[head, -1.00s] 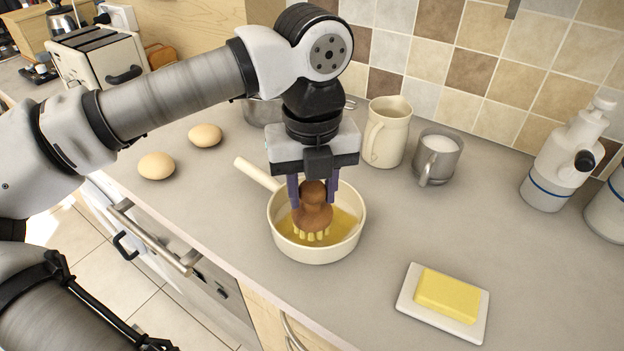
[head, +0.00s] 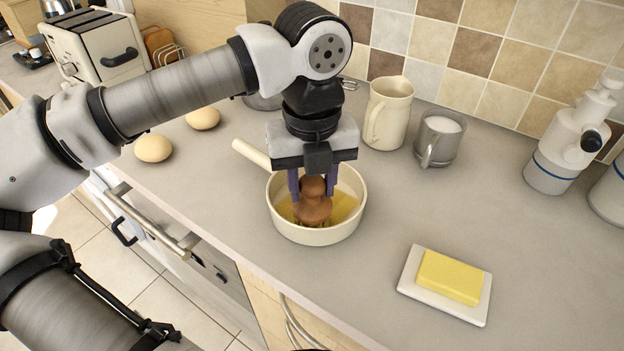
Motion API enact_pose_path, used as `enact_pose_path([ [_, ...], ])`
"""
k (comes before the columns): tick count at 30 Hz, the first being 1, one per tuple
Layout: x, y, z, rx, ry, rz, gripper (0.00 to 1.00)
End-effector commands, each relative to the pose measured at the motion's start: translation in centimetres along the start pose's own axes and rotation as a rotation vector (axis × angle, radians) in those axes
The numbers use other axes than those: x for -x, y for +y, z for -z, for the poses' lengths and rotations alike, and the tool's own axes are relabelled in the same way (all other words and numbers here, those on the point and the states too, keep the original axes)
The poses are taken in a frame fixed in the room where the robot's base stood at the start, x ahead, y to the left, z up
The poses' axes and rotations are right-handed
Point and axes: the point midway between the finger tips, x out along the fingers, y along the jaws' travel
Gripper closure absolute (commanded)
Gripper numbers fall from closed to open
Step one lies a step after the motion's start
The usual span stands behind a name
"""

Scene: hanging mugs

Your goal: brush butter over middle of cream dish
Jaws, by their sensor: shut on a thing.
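The cream dish (head: 343,232) is a round pan with a handle to its upper left, standing on the counter. Yellow butter (head: 346,202) covers its floor. My gripper (head: 312,190) is shut on a brown wooden brush (head: 312,209), its fingers on either side of the knob. The brush is upright inside the dish, near the middle, low over the butter. Its bristles are mostly hidden, and I cannot tell how firmly they touch. A yellow butter block (head: 449,277) lies on a white plate (head: 416,290) to the lower right.
A cream jug (head: 389,112) and a grey mug (head: 439,138) stand behind the dish.

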Motion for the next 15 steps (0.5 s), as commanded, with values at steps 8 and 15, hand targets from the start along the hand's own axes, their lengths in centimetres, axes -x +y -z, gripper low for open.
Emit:
enact_pose_path([
  [8, -0.60, 0.01, -0.01, 0.000, 0.000, 0.000, 0.82],
  [15, -1.07, 0.01, -0.01, 0.001, 0.000, 0.000, 0.82],
])
